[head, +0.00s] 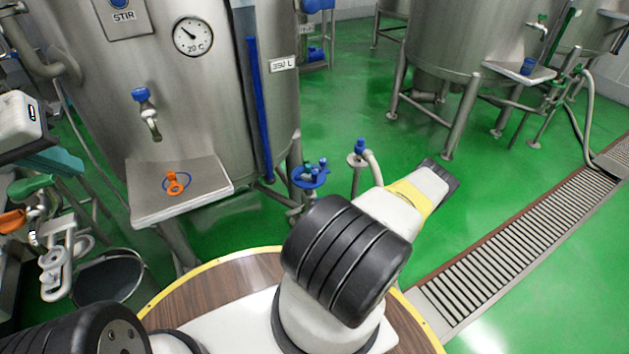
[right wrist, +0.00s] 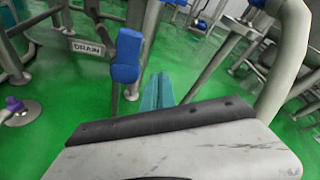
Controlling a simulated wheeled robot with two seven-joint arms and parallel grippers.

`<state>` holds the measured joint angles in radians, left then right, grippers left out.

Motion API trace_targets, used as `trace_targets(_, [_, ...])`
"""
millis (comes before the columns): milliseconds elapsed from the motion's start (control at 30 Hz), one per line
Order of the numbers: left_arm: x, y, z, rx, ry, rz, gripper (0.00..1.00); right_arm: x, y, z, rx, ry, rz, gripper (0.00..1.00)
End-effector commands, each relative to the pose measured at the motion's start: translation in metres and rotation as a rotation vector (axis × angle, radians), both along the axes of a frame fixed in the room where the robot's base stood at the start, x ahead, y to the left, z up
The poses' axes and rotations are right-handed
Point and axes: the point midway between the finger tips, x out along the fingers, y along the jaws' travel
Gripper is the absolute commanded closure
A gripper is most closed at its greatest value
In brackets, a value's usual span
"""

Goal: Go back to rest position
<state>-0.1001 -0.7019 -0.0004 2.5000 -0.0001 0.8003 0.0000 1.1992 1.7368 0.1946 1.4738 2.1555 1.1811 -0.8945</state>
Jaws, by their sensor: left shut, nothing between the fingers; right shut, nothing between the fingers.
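My left gripper (head: 62,161) shows at the left edge of the head view, a white body with teal fingers. It is shut and holds nothing, beside the large steel tank (head: 200,110) and above a group of valve fittings. My right gripper (right wrist: 159,90) shows in the right wrist view as two teal fingers closed together and empty. They point over green floor, between a blue-handled valve (right wrist: 127,58) and a steel leg. I cannot make out the right gripper in the head view.
A steel shelf (head: 205,196) on the tank carries an orange fitting (head: 175,183) under a tap (head: 147,108). Green and orange handled valves (head: 30,187) and a dark bucket (head: 108,278) stand at left. A floor drain (head: 520,240) runs at right. Green floor is open between tanks.

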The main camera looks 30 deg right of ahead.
Motion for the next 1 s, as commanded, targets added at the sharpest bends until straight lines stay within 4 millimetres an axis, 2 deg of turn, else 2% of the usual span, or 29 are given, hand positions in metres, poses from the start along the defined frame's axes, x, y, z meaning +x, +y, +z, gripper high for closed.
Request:
trace_targets(100, [0.000, 0.000, -0.001, 0.000, 0.002, 0.000, 1.00, -0.022, 0.006, 0.000, 0.002, 0.001, -0.002, 1.00])
trace_targets(300, [0.000, 0.000, 0.000, 0.000, 0.002, 0.000, 1.00, -0.041, 0.011, 0.000, 0.000, 0.001, -0.002, 1.00])
trace_targets(533, [0.000, 0.000, 0.000, 0.000, 0.002, 0.000, 1.00, -0.043, 0.012, 0.001, -0.002, -0.001, 0.003, 1.00])
trace_targets(600, [0.000, 0.000, 0.000, 0.000, 0.002, 0.000, 1.00, -0.035, 0.012, 0.011, -0.011, -0.010, 0.029, 1.00])
trace_targets(667, [0.000, 0.000, 0.000, 0.000, 0.002, 0.000, 1.00, -0.023, 0.013, 0.027, -0.024, -0.026, 0.076, 1.00])
trace_targets(767, [0.000, 0.000, 0.000, 0.000, 0.002, 0.000, 1.00, 0.008, 0.022, 0.074, -0.058, -0.062, 0.216, 1.00])
trace_targets(900, [0.000, 0.000, 0.000, 0.000, 0.002, 0.000, 1.00, 0.052, 0.055, 0.160, -0.123, -0.106, 0.481, 1.00])
trace_targets(1000, [0.000, 0.000, 0.000, 0.000, 0.002, 0.000, 1.00, 0.073, 0.087, 0.220, -0.178, -0.125, 0.671, 1.00])
